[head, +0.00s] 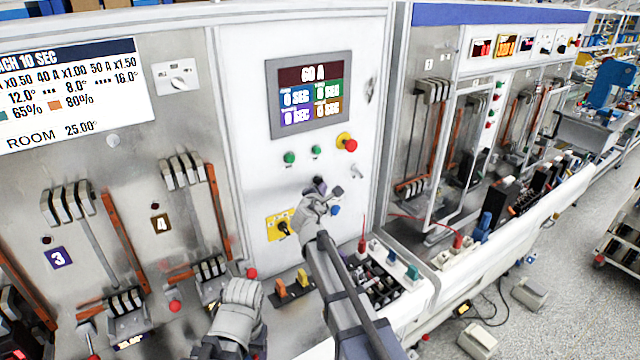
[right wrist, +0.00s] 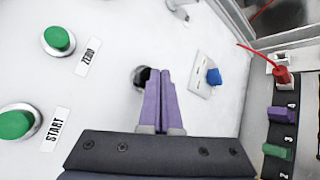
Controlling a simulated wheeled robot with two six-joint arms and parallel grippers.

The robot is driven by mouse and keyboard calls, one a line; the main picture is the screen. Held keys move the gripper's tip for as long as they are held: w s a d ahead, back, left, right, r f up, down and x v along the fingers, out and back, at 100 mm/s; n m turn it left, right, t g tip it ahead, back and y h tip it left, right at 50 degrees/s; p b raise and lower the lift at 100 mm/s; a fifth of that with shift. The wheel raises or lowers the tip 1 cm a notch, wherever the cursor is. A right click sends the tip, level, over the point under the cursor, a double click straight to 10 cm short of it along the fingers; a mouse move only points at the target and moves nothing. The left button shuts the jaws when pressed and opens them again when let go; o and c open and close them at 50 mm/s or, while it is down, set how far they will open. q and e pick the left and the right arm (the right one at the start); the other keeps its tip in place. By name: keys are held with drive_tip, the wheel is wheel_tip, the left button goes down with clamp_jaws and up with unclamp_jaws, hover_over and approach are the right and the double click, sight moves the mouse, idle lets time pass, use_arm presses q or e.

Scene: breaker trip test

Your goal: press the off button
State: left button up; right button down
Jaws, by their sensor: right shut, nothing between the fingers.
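In the right wrist view, a dark round button in a pale ring (right wrist: 139,76) shows on the white panel, partly covered by my fingers. Its label is hidden, so I cannot read whether it is the off button. My right gripper (right wrist: 166,72) is shut and empty, its purple fingers together. Its tips overlap the ring's right side; I cannot tell whether they touch. In the head view my right gripper (head: 321,187) is in front of the white panel, below the green buttons. A grey part of my left arm shows at the lower middle; its fingers are hidden.
Green ZERO (right wrist: 59,40) and START (right wrist: 15,123) buttons lie left of the fingers, and a blue switch (right wrist: 214,76) lies right. A red stop knob (head: 350,145) is below the screen (head: 309,92). Colored terminals and a red lead (head: 363,235) are at lower right.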

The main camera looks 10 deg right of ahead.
drive_tip(key=shift+w+a, duration=0.2)
drive_tip(key=shift+w, duration=0.3)
idle(0.6)
idle(0.3)
drive_tip(key=shift+s+d, duration=0.3)
drive_tip(key=shift+s, duration=0.6)
drive_tip(key=s, duration=0.1)
drive_tip(key=s+d, duration=0.1)
drive_tip(key=s, duration=0.2)
drive_tip(key=shift+s+d, duration=0.35)
drive_tip(key=shift+d, duration=0.05)
